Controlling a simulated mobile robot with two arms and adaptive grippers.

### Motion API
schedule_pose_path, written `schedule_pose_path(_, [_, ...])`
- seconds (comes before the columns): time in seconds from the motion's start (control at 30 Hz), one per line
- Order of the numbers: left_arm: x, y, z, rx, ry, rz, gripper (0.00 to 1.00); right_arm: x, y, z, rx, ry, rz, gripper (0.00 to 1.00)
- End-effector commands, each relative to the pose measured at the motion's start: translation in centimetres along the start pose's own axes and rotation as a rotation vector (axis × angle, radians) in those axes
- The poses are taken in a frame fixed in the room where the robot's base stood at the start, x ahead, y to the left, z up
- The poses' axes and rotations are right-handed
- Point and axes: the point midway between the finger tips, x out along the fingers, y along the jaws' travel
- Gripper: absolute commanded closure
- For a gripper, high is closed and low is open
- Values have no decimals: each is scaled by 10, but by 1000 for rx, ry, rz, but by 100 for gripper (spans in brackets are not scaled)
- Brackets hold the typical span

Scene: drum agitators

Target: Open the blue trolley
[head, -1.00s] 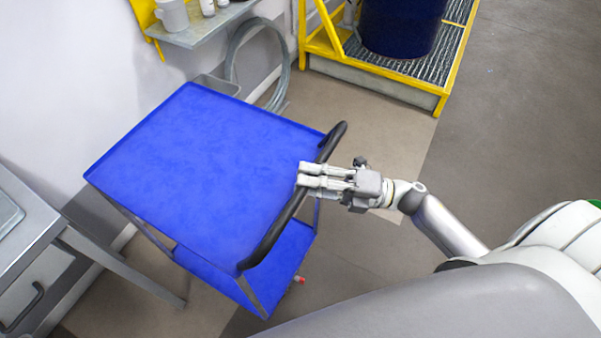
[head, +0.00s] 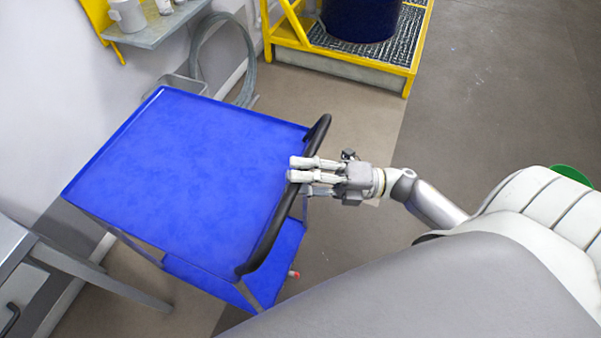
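The blue trolley (head: 180,165) stands left of centre, with a flat blue top, a lower blue shelf (head: 210,284) and a curved black handle (head: 268,238) along its right side. My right gripper (head: 297,170) is at the handle's middle, reaching in from the right. Two pale fingers lie across the handle with their tips over the trolley's edge. Part of another finger shows lower down. The fingers hide that stretch of handle, so whether they are closed around it cannot be told. My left gripper is not in view.
A grey table (head: 85,268) stands close on the trolley's left. Behind are a wall shelf (head: 160,28), a coiled hose (head: 243,80) and a yellow-framed platform (head: 345,62) bearing a dark blue drum (head: 358,14). Open floor (head: 490,100) lies to the right.

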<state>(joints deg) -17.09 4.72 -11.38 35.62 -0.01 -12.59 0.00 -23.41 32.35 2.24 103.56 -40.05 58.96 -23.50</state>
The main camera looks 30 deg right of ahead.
Motion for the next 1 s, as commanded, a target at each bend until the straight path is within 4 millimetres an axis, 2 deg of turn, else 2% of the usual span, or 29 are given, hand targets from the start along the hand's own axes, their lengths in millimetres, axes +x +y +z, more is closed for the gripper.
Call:
schedule_pose_path(0.27, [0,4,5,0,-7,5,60,0,1,0,-1,-1,2,59])
schedule_pose_path(0.37, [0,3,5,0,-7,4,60,-6,0,0,0,-1,0,59])
schedule_pose_path(0.47, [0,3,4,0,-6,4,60,-19,0,1,2,-3,-1,59])
schedule_pose_path(0.8, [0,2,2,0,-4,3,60,-90,0,0,2,-2,-2,59])
schedule_pose_path(1.0, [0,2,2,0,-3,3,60,-115,0,0,1,-2,0,59])
